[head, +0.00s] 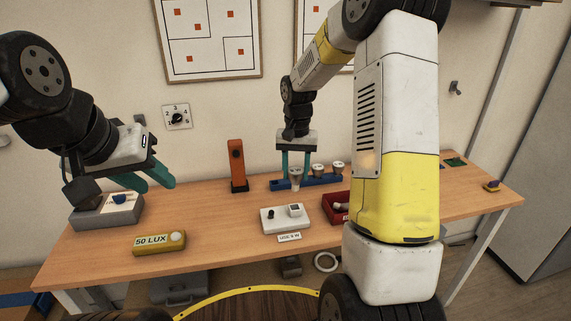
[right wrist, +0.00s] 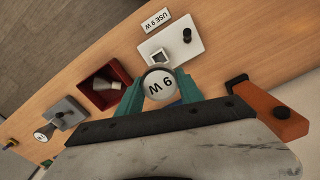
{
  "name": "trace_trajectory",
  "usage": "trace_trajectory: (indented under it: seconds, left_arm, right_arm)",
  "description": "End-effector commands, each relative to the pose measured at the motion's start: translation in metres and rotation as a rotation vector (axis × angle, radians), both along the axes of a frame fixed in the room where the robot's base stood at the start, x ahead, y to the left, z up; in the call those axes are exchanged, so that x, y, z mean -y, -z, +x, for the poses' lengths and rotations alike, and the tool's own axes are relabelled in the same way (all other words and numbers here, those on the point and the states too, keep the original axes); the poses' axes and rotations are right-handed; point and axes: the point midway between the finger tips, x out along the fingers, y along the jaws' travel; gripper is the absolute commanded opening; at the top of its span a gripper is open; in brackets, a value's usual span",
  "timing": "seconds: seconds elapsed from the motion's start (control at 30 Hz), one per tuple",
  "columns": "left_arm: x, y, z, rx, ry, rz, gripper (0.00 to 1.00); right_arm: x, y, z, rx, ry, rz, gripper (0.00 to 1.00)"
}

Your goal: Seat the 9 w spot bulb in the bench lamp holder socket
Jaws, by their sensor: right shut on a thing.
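The 9 W spot bulb (head: 296,175) is between the teal fingers of my right gripper (head: 296,172), which is shut on it. Its round face reads "9 W" in the right wrist view (right wrist: 160,83). The bulb is in front of the blue rack, above and behind the bench lamp holder. That holder is a white box (head: 276,222) with a square socket (head: 295,210) and a black knob; it also shows in the right wrist view (right wrist: 178,50). My left gripper (head: 148,182) is open and empty over the left of the bench.
The blue rack (head: 275,185) carries other bulbs (head: 318,171). An orange post (head: 237,165) stands left of it. A red tray (head: 330,208) holds a bulb, partly hidden by my right arm. A "USE 9 W" card (head: 289,237), yellow "50 LUX" meter (head: 159,243) and grey box (head: 105,212) are on the bench.

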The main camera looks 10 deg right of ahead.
Motion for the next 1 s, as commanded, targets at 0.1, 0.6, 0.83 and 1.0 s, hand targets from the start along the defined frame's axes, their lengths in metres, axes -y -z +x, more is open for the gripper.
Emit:
trace_trajectory:
  seconds: [0.1, 0.6, 0.83, 1.0]
  left_arm:
    - [0.0, 0.0, 0.0, 0.0, 0.0, 0.0, 0.37]
    - [0.0, 0.0, 0.0, 0.0, 0.0, 0.0, 0.37]
    - [0.0, 0.0, 0.0, 0.0, 0.0, 0.0, 0.37]
    - [0.0, 0.0, 0.0, 0.0, 0.0, 0.0, 0.37]
  right_arm:
    - [0.0, 0.001, 0.0, 0.0, -0.001, 0.001, 0.04]
    - [0.0, 0.043, -0.001, -0.003, 0.0, 0.001, 0.04]
    - [0.0, 0.055, 0.0, -0.001, 0.0, 0.001, 0.04]
    - [0.0, 0.058, 0.0, 0.0, 0.0, 0.001, 0.04]
